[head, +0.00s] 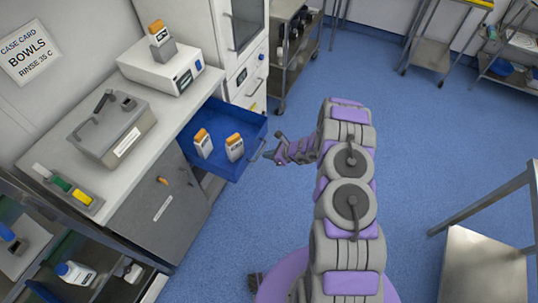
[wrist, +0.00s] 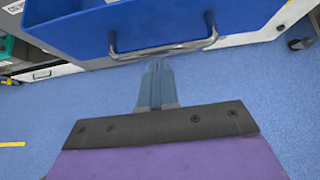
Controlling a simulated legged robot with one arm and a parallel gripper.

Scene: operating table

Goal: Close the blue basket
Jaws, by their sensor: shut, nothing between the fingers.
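The blue basket (head: 226,124) is a drawer-like bin pulled out from under the counter. Two white bottles with orange caps (head: 203,143) stand inside it. A metal bar handle (head: 257,149) runs along its front; in the wrist view the handle (wrist: 165,49) spans the blue front face (wrist: 160,22). My gripper (head: 279,149) is at the basket's front, close to the handle. In the wrist view my gripper (wrist: 157,66) is shut and empty, its tips just below the middle of the handle. I cannot tell whether they touch it.
The white counter (head: 155,90) above carries a grey case (head: 112,128) and a white device (head: 160,66). A grey cabinet front (head: 160,195) is left of the basket. A metal cart (head: 292,55) stands behind. A metal table (head: 485,262) is at right. Blue floor around the basket is clear.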

